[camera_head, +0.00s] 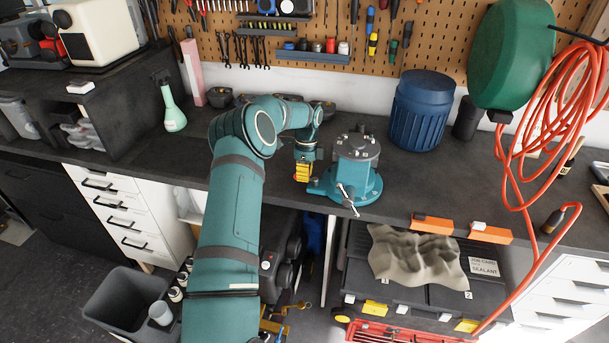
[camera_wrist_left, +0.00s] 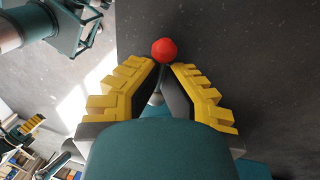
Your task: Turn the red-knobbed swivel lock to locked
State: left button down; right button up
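The teal bench vise (camera_head: 355,185) with a grey top stands near the front edge of the dark worktop. A silver handle (camera_head: 347,198) hangs at its front. My left gripper (camera_head: 303,173) points down at the left side of the vise's base. In the left wrist view, a red knob (camera_wrist_left: 165,50) sits right at the tips of my left gripper's (camera_wrist_left: 164,66) yellow-and-black fingers. The fingertips are close together there; I cannot tell whether they press on the knob.
A blue ribbed drum (camera_head: 421,110) stands behind the vise to the right. A green spray bottle (camera_head: 173,108) is at the back left. Orange blocks (camera_head: 431,222) lie along the front edge. A red hose (camera_head: 515,170) hangs at the right.

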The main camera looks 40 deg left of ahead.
pick_arm(q)
jog(key=c, duration=1.1)
grip_release()
jog(key=shift+f, duration=0.15)
jog(key=shift+o, duration=0.2)
notch_tip(320, 180, up, 12)
jog(key=w+a, duration=0.1)
jog(key=w, duration=0.1)
jog(key=shift+a+f, duration=0.1)
